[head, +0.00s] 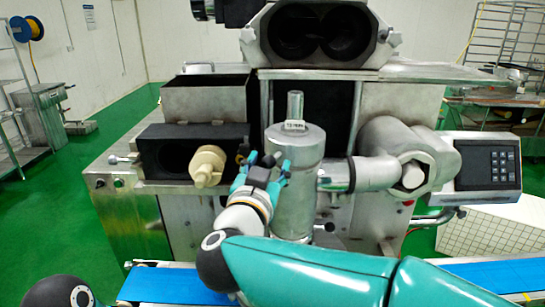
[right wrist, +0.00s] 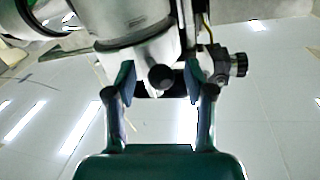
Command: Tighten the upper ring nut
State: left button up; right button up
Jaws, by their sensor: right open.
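My right gripper (head: 266,163) is open, in front of the upright metal cylinder (head: 297,185) at the machine's middle, its fingers up against or close to the cylinder's left side. In the right wrist view the two teal fingers (right wrist: 158,88) stand apart, with a dark round knob (right wrist: 161,77) between them, below a metal cylindrical body (right wrist: 140,45). I cannot tell whether the fingers touch the knob. Which part is the upper ring nut is not clear; the cylinder has a wide top collar (head: 296,130). My left gripper is out of view.
A cream nozzle (head: 207,166) sticks out left of the gripper. A thick metal pipe joint (head: 411,172) and a control panel (head: 488,165) stand to the right. A blue conveyor belt (head: 172,284) runs along the front.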

jog(key=shift+w+d, duration=0.15)
jog(key=shift+w, duration=0.55)
